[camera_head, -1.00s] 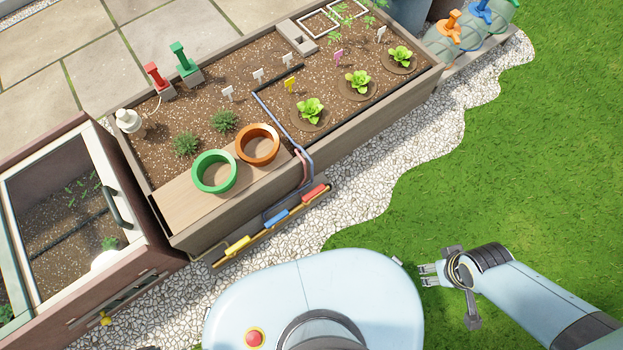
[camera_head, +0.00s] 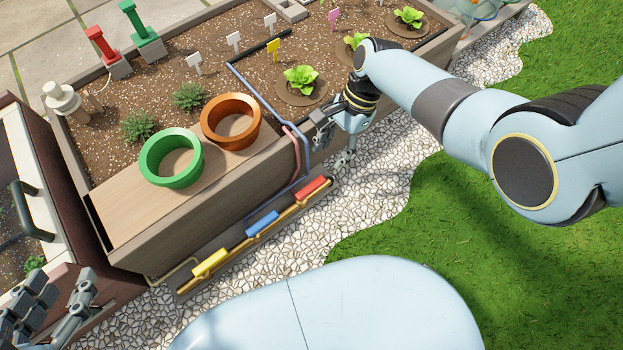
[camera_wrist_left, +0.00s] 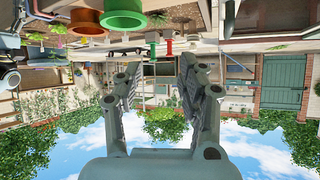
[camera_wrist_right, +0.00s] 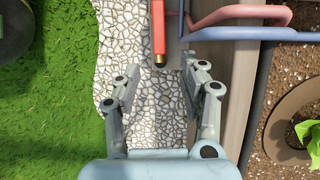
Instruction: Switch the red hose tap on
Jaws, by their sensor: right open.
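A red bar-shaped handle (camera_head: 311,187) sits at the right end of a brass pipe along the front of the planter, beside blue (camera_head: 262,224) and yellow (camera_head: 210,262) ones. In the right wrist view the red handle (camera_wrist_right: 160,25) points in from the top, its brass end just beyond and between my open fingers. My right gripper (camera_head: 333,150) is open and empty, over the gravel by the planter's front wall. My left gripper (camera_head: 50,308) is open and empty at the bottom left, far from the red handle. Another red upright lever (camera_head: 103,45) stands at the planter's back.
A blue hose (camera_head: 307,150) and a pink hose (camera_head: 292,138) run down the planter wall close to my right gripper. Green (camera_head: 171,180) and orange (camera_head: 231,143) pots stand on the wooden board. White gravel (camera_head: 375,195) lies clear in front.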

